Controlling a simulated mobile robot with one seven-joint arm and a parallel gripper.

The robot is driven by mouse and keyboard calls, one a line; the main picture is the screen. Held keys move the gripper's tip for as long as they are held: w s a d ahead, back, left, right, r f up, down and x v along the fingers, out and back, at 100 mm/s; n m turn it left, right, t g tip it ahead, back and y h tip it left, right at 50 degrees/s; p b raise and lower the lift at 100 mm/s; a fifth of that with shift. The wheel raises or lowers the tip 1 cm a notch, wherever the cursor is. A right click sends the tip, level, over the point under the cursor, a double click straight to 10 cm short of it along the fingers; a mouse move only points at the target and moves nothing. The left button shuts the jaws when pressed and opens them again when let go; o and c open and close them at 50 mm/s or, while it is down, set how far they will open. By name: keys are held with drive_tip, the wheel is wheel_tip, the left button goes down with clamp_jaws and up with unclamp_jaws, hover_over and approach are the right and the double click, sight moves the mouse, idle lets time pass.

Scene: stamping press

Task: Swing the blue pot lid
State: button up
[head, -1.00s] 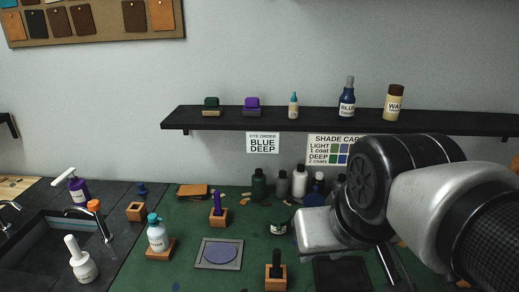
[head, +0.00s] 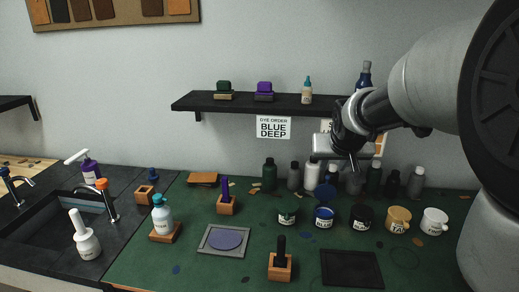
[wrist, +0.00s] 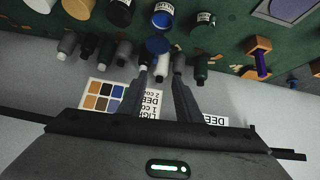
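The blue pot (head: 323,217) stands on the green bench in the row of dye pots; its top shows blue. Its blue lid (head: 325,192) stands tilted up at the pot's back edge. In the wrist view the round lid (wrist: 157,44) lies between the pot (wrist: 163,16) and my fingers. My gripper (wrist: 161,72) has its two fingers apart with nothing held between them. In the head view my gripper (head: 336,164) is above the back of the bench, above and behind the lid, apart from it.
Green (head: 287,213), black (head: 362,218), tan (head: 398,219) and white (head: 434,222) pots flank it. Several bottles (head: 269,175) stand behind, below the black shelf (head: 240,103). A stamp in a wooden block (head: 281,267) and a dark pad (head: 351,268) lie in front.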

drive_tip(key=b, duration=0.1)
approach(328, 177)
drive_tip(key=shift+m, duration=0.3)
drive_tip(key=b+x, duration=0.3)
drive_tip(key=x, duration=0.5)
drive_tip(key=shift+f, duration=0.2)
drive_tip(key=shift+w+d+f, duration=0.1)
drive_tip(key=shift+w+f, duration=0.05)
drive_tip(key=shift+w, duration=0.15)
drive_tip(key=shift+c, duration=0.4)
drive_tip(key=c, duration=0.7)
